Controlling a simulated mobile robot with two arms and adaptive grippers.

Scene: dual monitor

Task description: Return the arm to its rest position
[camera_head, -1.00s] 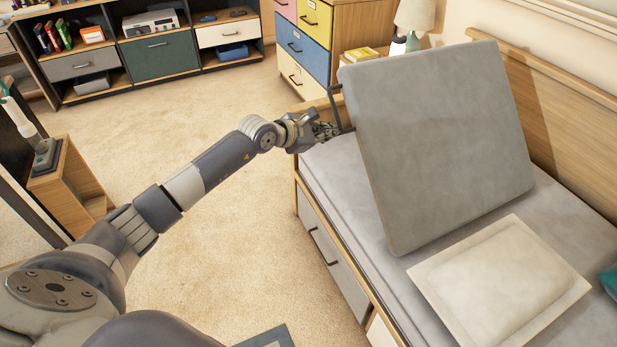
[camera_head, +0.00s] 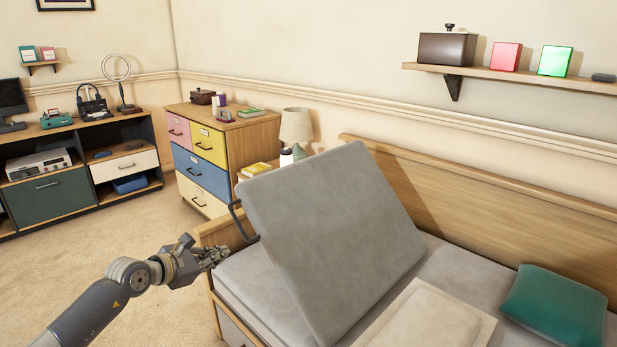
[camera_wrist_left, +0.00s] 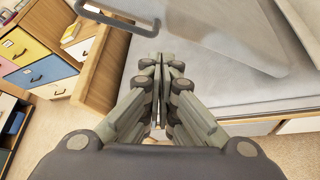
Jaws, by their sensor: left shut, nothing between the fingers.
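My left arm (camera_head: 100,310) comes in from the lower left of the head view. Its gripper (camera_head: 218,255) is shut and empty, beside the near left corner of the bed. In the left wrist view the fingers (camera_wrist_left: 165,62) meet with nothing between them. A grey padded panel (camera_head: 325,240) stands tilted on the bed, with a dark bar handle (camera_head: 243,225) at its left edge. The handle also shows in the left wrist view (camera_wrist_left: 115,20), beyond the fingertips and apart from them. My right gripper is not in view.
The bed's grey mattress (camera_head: 245,285) carries a pale cushion (camera_head: 430,325) and a teal pillow (camera_head: 555,302). A drawer cabinet (camera_head: 215,160), a lamp (camera_head: 296,128) and a low shelf unit (camera_head: 75,185) stand behind. The carpet (camera_head: 60,270) at left is clear. A wall shelf (camera_head: 520,78) is at upper right.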

